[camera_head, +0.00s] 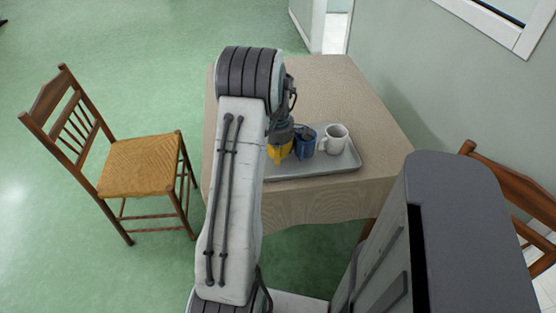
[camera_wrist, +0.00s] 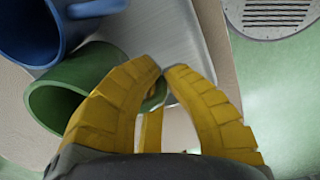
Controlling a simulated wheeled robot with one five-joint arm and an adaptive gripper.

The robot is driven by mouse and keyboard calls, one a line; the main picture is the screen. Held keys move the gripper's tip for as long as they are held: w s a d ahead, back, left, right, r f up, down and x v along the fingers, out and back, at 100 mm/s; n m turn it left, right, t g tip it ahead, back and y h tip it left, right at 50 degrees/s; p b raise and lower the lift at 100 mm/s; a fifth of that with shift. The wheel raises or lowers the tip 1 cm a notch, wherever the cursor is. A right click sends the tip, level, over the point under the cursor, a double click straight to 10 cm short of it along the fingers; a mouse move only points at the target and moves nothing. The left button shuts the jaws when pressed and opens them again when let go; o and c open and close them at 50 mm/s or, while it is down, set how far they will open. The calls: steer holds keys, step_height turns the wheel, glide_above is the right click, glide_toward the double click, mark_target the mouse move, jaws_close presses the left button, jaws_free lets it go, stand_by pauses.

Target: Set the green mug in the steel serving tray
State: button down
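The green mug (camera_wrist: 72,92) shows in the wrist view at the left of my gripper (camera_wrist: 164,70), its open mouth turned to the lower left. My fingers are nearly closed, and a small green part, apparently the mug's handle, shows between them. In the head view my arm hides the green mug, and my yellow gripper (camera_head: 280,151) is at the left part of the steel serving tray (camera_head: 338,164). The tray also shows in the wrist view (camera_wrist: 178,35), behind and beside the mug. I cannot tell whether the mug touches the tray.
A blue mug (camera_head: 304,142) and a white mug (camera_head: 334,139) stand in the tray, right of my gripper. The blue mug (camera_wrist: 28,28) is close to the green one. The table (camera_head: 325,90) is clear behind the tray. A chair (camera_head: 140,165) stands left.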

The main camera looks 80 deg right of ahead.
steer(key=shift+f, duration=1.1)
steer(key=shift+f, duration=0.2)
steer(key=c, duration=1.4)
jaws_free()
steer(key=shift+r, duration=0.15)
steer(key=r, duration=1.2)
steer(key=shift+a, duration=0.35)
